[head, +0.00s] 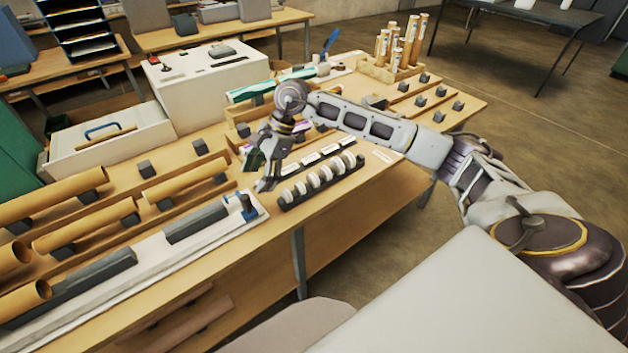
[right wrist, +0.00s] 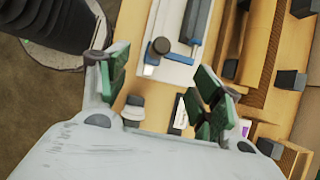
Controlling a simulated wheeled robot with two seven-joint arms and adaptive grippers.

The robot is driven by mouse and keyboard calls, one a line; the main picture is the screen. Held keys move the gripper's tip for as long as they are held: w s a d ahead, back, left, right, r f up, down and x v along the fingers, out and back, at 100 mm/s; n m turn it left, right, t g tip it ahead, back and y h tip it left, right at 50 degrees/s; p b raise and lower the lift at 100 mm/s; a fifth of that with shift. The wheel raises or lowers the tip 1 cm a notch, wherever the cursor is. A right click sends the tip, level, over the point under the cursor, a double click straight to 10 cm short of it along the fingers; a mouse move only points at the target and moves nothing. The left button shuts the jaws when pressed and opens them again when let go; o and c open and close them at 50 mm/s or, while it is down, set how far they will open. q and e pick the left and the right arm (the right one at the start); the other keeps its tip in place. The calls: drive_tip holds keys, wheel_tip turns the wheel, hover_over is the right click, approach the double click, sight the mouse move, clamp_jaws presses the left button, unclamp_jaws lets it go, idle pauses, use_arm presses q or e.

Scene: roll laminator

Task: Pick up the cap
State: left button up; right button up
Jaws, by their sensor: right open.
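Several white round caps (head: 313,180) stand on edge in a row in a dark rack (head: 290,201) near the table's front edge. My right gripper (head: 260,172) hangs just left of the row, above the table, open and empty. In the right wrist view its green-padded fingers (right wrist: 164,84) are spread apart. A white piece with a dark part (right wrist: 133,107), likely the near end of the cap row, shows low between the fingers, partly hidden by the gripper body. I cannot tell which cap is meant. My left gripper is not in view.
A long white trimmer (head: 150,259) with a blue and dark handle (head: 247,207) lies left of the gripper. Brown tubes (head: 85,227) rest on dark blocks. A wooden holder (head: 390,70) with upright tubes stands at the back right. A white box machine (head: 205,85) stands behind.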

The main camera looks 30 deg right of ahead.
drive_tip(key=d+r+h, duration=0.2)
drive_tip(key=d+h, duration=0.4)
drive_tip(key=d, duration=1)
drive_tip(key=shift+w+d+r+g, duration=0.2)
drive_tip(key=shift+w+d+g, duration=0.05)
drive_tip(key=shift+w+g, duration=0.1)
drive_tip(key=shift+f, duration=0.1)
drive_tip(key=shift+a+f+p, duration=0.1)
drive_tip(key=shift+f+p, duration=0.55)
drive_tip(key=shift+f, duration=3.55)
drive_tip(key=shift+s+f+p, duration=0.1)
drive_tip(key=shift+f+p, duration=0.3)
drive_tip(key=shift+f, duration=0.45)
drive_tip(key=shift+f+p, duration=0.45)
drive_tip(key=shift+f, duration=1.3)
